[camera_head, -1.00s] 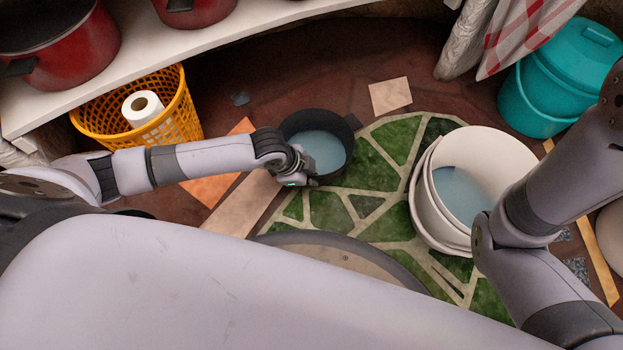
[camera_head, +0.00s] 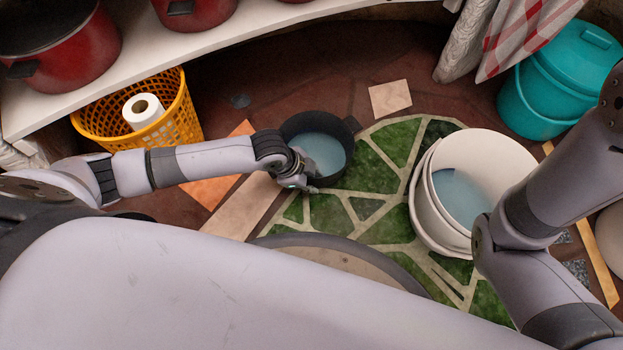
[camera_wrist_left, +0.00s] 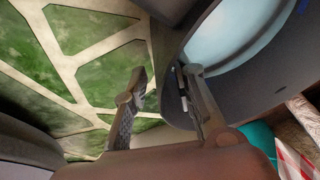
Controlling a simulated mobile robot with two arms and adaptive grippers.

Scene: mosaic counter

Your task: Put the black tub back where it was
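The black tub (camera_head: 345,163) stands upright on the green-patterned floor in the middle of the head view, with a pale blue surface inside. Its dark wall (camera_wrist_left: 258,104) fills the right of the left wrist view. My left gripper (camera_head: 308,180) is low at the tub's near left side. In the left wrist view its two fingers (camera_wrist_left: 163,82) are apart, with floor and the tub's edge showing between them. One finger overlaps the tub's wall; I cannot tell whether it touches. My right gripper is out of view.
A white bucket (camera_head: 505,150) stands right of the tub. A yellow basket (camera_head: 180,115) holding a paper roll (camera_head: 143,110) is at left, under a white shelf (camera_head: 200,50) with red pots. A teal bucket (camera_head: 540,100) is at the back right.

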